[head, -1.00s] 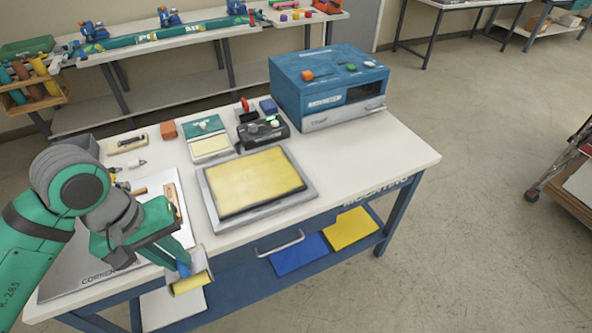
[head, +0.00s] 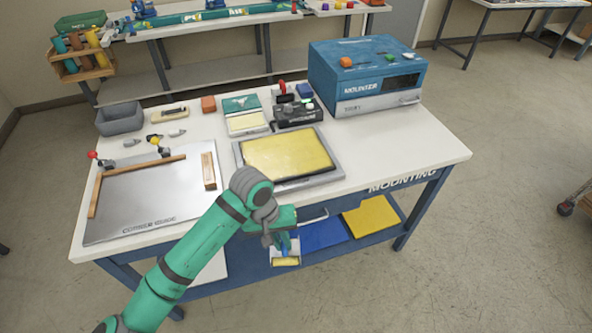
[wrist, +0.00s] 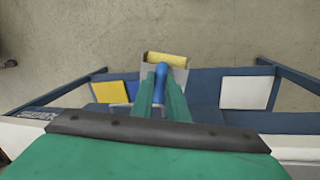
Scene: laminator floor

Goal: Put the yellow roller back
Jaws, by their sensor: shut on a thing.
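The yellow roller (head: 286,262) has a blue handle and a pale grey frame around its yellow cylinder. My gripper (head: 284,240) is shut on the blue handle, which shows between its two green fingers in the wrist view (wrist: 161,85). The yellow cylinder (wrist: 166,60) sticks out beyond the fingertips. In the head view the roller hangs low at the front side of the mounting table (head: 360,172), outside its front edge. My arm and gripper body hide part of the handle and the table edge behind it.
On the table are a grey tray with a yellow pad (head: 325,172), a metal corner guide board (head: 150,205), a grey bin (head: 120,118) and a blue mounter machine (head: 365,75). The shelf below holds blue (head: 322,235) and yellow (head: 371,216) sheets.

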